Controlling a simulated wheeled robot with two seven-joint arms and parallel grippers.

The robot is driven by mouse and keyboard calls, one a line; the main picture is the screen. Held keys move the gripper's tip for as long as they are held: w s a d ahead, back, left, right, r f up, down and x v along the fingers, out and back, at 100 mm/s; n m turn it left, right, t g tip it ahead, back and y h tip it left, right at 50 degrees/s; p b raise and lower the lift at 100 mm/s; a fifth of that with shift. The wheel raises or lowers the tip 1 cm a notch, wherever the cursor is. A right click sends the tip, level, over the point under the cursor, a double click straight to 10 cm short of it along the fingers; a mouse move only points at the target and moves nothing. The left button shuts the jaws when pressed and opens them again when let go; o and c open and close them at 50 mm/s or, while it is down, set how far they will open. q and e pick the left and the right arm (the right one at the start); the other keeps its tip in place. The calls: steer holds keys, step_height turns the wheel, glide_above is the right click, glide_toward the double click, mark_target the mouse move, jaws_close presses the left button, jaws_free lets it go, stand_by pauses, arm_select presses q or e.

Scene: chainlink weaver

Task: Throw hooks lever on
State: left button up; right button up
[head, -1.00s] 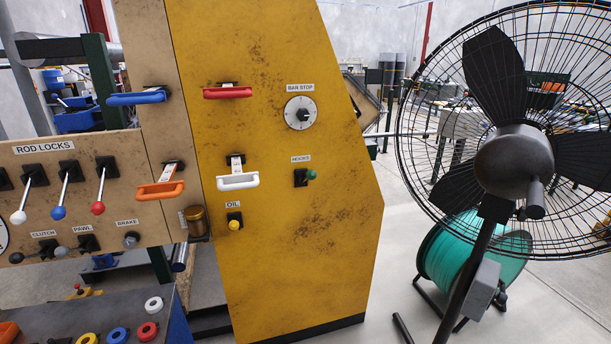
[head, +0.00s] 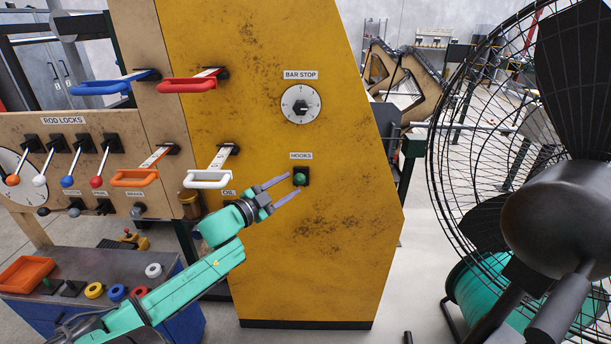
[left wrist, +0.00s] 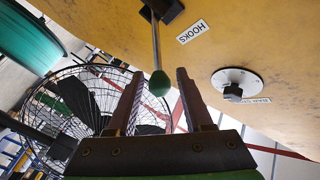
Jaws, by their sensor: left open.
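The hooks lever (head: 300,178) sticks out of the yellow panel (head: 330,225) under the HOOKS label (head: 301,156) in the head view. It has a green knob and a black mount. My left gripper (head: 287,188) is open, its fingertips close to the knob, just left of and below it. In the left wrist view, the lever's green knob (left wrist: 159,83) on its thin metal rod lies between the spread fingers (left wrist: 155,98) or just beyond their tips; I cannot tell whether they touch it. My right gripper is not in view.
The BAR STOP dial (head: 301,104) is above the lever. White (head: 208,180), red (head: 187,85) and orange (head: 134,178) handles jut out to the left. A large black fan (head: 570,215) stands close on the right.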

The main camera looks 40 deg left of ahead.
mark_target(304, 177)
arm_select(q)
steer(key=w, duration=0.6)
steer(key=shift+w+d, duration=0.3)
steer(key=shift+w, duration=0.05)
steer(key=shift+w+d+f, duration=0.1)
steer(key=shift+w, duration=0.65)
jaws_close()
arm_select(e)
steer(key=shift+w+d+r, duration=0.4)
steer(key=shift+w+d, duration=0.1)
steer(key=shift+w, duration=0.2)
